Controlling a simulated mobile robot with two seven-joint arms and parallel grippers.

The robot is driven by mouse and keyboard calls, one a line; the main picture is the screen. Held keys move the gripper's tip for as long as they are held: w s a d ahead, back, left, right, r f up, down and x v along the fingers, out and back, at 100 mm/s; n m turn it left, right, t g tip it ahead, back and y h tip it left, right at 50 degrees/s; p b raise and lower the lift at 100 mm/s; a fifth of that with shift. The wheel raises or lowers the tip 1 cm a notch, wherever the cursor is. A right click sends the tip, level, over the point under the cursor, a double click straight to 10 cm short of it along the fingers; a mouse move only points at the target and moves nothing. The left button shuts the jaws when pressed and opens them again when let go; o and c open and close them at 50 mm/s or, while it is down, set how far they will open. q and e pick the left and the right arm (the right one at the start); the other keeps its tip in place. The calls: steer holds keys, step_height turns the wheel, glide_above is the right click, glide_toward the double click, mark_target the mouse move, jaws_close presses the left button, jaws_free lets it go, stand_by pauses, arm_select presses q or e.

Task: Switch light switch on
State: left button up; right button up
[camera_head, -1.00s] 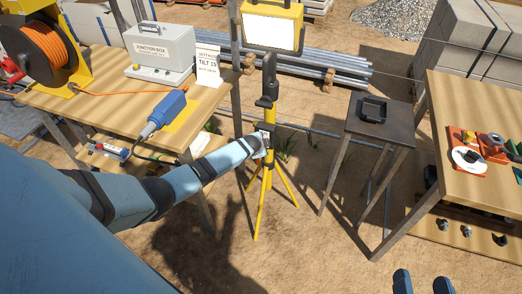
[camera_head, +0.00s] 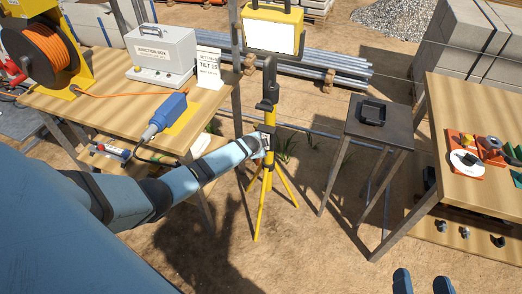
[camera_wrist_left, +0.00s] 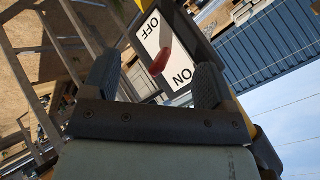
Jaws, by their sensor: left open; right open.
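The light switch (camera_wrist_left: 166,52) fills the upper middle of the left wrist view. It is a white plate in a black housing, marked OFF at the upper left and ON at the lower right, with a red lever (camera_wrist_left: 159,63) between the marks. Which way the lever is set is unclear. My left gripper (camera_wrist_left: 157,74) is open, its dark fingers apart on either side of the lever; contact cannot be told. In the head view my left arm reaches the yellow tripod (camera_head: 267,178) below the work lamp (camera_head: 271,32). My right gripper (camera_head: 422,282) is open and empty at the bottom right.
A wooden table (camera_head: 95,92) with a cable reel, grey box and blue connector stands left, near my left arm. A small dark stand (camera_head: 385,135) and another wooden table (camera_head: 465,90) stand right. Metal pipes (camera_head: 330,75) lie behind the tripod.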

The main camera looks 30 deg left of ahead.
arm_select(q)
steer(key=p+v, duration=0.5)
steer(key=shift+s+d+r+p, duration=0.15)
steer(key=shift+s+d+p, duration=0.05)
steer(key=shift+s+p, duration=0.15)
arm_select(e)
step_height(320, 180, up, 7)
steer(key=shift+f, duration=0.1)
arm_select(q)
steer(key=v, duration=1.4)
arm_select(e)
steer(key=shift+s, duration=0.1)
